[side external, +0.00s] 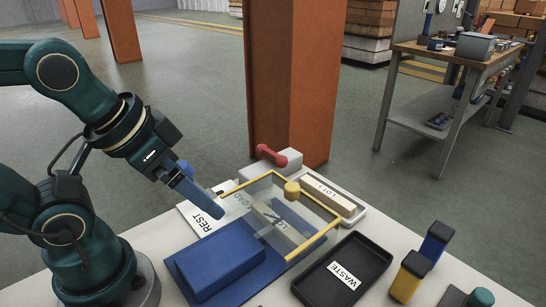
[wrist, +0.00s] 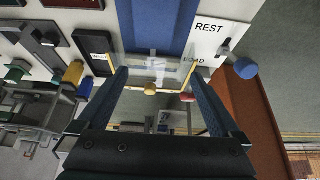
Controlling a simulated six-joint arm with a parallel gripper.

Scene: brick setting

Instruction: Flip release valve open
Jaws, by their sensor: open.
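No label names the release valve. A red handle (side external: 271,156) lies across a grey box (side external: 262,166) behind the clear guard in the side view. Only a small red part (wrist: 187,97) shows between my fingers in the wrist view. A blue knob (wrist: 246,68) on a short grey lever sits beside the REST plate (wrist: 212,30); it is partly hidden behind my gripper in the side view (side external: 186,168). I cannot tell which is the valve. My gripper (side external: 207,196) is open and empty above the REST plate, its fingers wide apart in the wrist view (wrist: 160,78).
A clear guard with a yellow frame (side external: 327,234) and yellow knob (side external: 292,189) covers the LOAD area. A blue block (side external: 219,264), a black WASTE tray (side external: 305,288), a LOT 3 brick (side external: 327,196) and capped posts (side external: 434,244) stand around it. An orange pillar (side external: 287,80) rises behind.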

